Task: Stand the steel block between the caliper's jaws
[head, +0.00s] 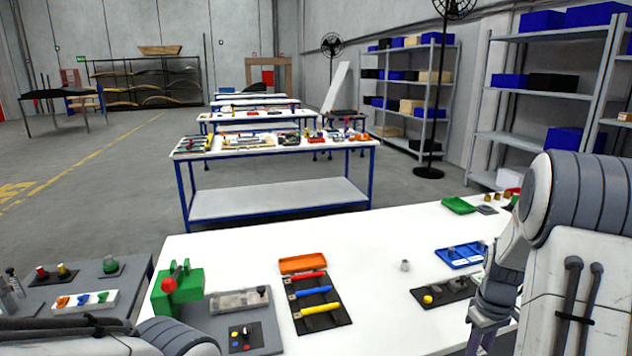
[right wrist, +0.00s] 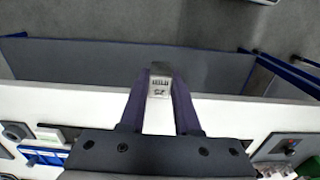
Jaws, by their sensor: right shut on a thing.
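The steel block (right wrist: 160,88) is a small bright metal piece with dark markings that look like "25". My right gripper (right wrist: 160,93) is shut on it and holds it between the fingertips, over the far edge of the white table in the right wrist view. In the head view the right gripper (head: 484,335) is at the lower right, above the table, and the block cannot be made out there. I cannot pick out the caliper with certainty in either view. My left gripper is out of view; only part of its arm shows at the bottom left.
The white table (head: 375,300) has clear space in its middle. A black mat with a yellow knob (head: 428,299), a blue tray (head: 447,259) and a green tray (head: 459,205) lie on the right. An orange tray (head: 303,264), coloured-handled tools (head: 314,291) and a green fixture (head: 188,290) are left.

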